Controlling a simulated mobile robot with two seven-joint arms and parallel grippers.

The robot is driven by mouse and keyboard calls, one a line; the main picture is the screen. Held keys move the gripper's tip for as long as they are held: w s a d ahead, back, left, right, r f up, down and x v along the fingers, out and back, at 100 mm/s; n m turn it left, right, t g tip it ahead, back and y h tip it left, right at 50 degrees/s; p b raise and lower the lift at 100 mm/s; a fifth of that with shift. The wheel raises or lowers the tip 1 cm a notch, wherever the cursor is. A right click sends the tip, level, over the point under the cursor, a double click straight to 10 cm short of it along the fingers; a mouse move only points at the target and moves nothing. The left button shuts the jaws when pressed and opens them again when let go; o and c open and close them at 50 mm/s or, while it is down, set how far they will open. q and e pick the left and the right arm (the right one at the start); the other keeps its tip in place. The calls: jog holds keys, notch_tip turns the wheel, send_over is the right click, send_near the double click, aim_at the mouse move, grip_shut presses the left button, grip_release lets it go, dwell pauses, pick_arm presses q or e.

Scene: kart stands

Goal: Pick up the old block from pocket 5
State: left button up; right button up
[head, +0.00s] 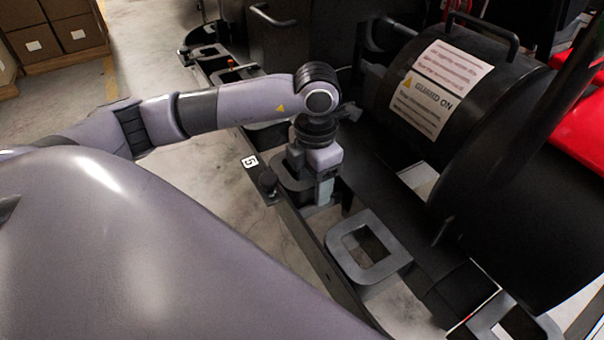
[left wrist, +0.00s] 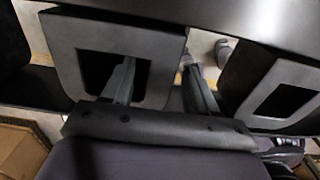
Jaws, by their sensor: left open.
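My left gripper (head: 324,192) points down beside the square dark frame of pocket 5 (head: 290,184), next to a white label (head: 250,161) reading 5. In the left wrist view my left gripper (left wrist: 160,70) is open, its two fingers apart. One finger overlaps the dark opening of a square frame (left wrist: 160,52); the other is over the gap to its right. My right gripper is not in view.
Another square frame (head: 345,240) with an empty-looking opening lies nearer along the rail. A black drum guard (head: 470,110) with warning labels stands close to the right of my arm. A dark knob (head: 267,182) sits by the label. Cardboard boxes (head: 70,28) stand far left.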

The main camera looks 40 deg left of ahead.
pick_arm(q)
jog(key=shift+f, duration=0.35)
grip_shut()
jog(key=shift+r, duration=0.1)
dwell(1.1)
